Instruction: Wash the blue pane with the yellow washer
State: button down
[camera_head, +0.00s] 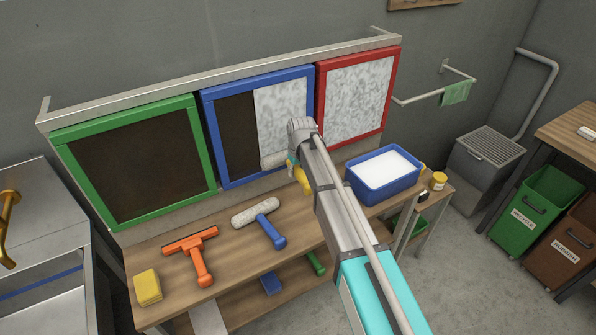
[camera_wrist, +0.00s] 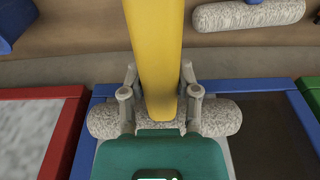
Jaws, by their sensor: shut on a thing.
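The blue pane (camera_head: 235,122) is the middle of three framed panes on the wall. Its left part is dark and its right part is covered in mottled white. My gripper (camera_head: 293,158) is shut on the yellow washer, whose yellow handle (camera_head: 302,182) points down. The washer's pale fluffy head (camera_head: 272,160) is at the lower right of the blue pane. In the wrist view the yellow handle (camera_wrist: 155,50) runs between my fingers (camera_wrist: 160,95), and the head (camera_wrist: 222,117) lies across the blue frame (camera_wrist: 258,90). I cannot tell whether it touches the glass.
A green-framed dark pane (camera_head: 130,165) and a red-framed white pane (camera_head: 355,95) flank it. On the bench lie a blue-handled washer (camera_head: 268,228), an orange squeegee (camera_head: 200,262) and a yellow sponge (camera_head: 147,287). A blue tub (camera_head: 385,197) with white contents stands at right.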

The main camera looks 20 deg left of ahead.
aim_at(306, 182)
jog(key=shift+w+a+f+b, duration=0.15)
jog(key=shift+f+b, duration=1.45)
jog(key=shift+f, duration=0.05)
jog(key=s+d, duration=0.4)
jog(key=d, duration=0.1)
jog(key=shift+s+d, duration=0.15)
jog(key=shift+s, duration=0.15)
jog(key=shift+r, duration=0.1)
jog(key=shift+s+a+r+p, duration=0.2)
jog(key=shift+r+p, duration=0.6)
jog(key=shift+p, duration=0.2)
jog(key=s+a+r+p, duration=0.2)
jog(key=r+p, duration=0.6)
jog(key=s+a+r+p, duration=0.2)
jog(key=s+r+p, duration=0.1)
jog(key=r+p, duration=0.6)
jog(key=s+a+r+p, duration=0.2)
jog(key=s+r+p, duration=0.1)
jog(key=r+p, duration=0.5)
jog(key=shift+a+r+p, duration=0.35)
jog(key=shift+r+p, duration=0.05)
jog(key=shift+a, duration=0.1)
jog(key=shift+w+a, duration=1.7)
jog(key=shift+a, duration=0.3)
jog(key=shift+w+a, duration=0.45)
jog(key=shift+a, duration=0.05)
